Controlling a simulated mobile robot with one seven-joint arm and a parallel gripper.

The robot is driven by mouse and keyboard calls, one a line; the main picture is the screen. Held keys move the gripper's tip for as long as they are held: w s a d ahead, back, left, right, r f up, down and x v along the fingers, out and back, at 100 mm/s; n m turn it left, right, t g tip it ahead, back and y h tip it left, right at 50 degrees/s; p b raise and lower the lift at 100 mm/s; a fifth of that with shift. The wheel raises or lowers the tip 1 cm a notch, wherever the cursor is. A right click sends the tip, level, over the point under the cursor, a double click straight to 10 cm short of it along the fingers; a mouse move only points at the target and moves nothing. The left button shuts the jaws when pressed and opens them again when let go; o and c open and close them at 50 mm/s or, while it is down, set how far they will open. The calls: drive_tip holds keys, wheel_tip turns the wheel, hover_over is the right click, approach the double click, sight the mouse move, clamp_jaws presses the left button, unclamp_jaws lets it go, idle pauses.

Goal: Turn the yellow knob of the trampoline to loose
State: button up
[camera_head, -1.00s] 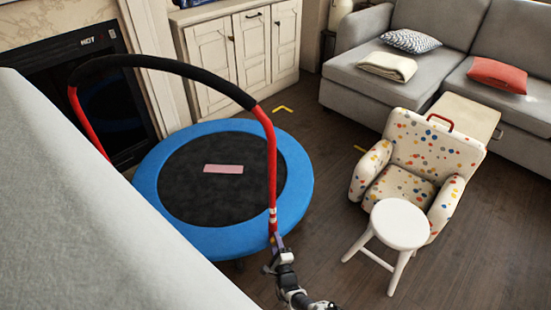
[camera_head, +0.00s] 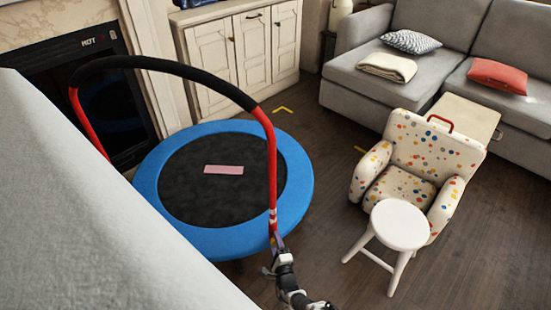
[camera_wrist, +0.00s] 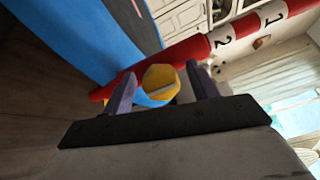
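The trampoline (camera_head: 153,232) has a blue rim, a black mat and a red handlebar (camera_head: 271,170) with black padding. In the wrist view the yellow knob (camera_wrist: 161,76) sits at the lower end of the red handlebar tube (camera_wrist: 195,47). My gripper (camera_wrist: 160,80) has one purple finger on each side of the knob, with narrow gaps visible, so it looks open around it. In the head view my gripper (camera_head: 277,243) is at the foot of the handlebar's right leg, and the knob cannot be made out there.
A white stool (camera_head: 399,224) and a spotted armchair (camera_head: 405,185) stand to the right. A light grey surface (camera_head: 90,220) fills the lower left. A grey sofa (camera_head: 360,80) is at the back right. Dark floor is clear between trampoline and armchair.

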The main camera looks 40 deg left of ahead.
drive_tip(key=p+v, duration=0.6)
drive_tip(key=v, duration=0.8)
drive_tip(key=shift+a, duration=0.15)
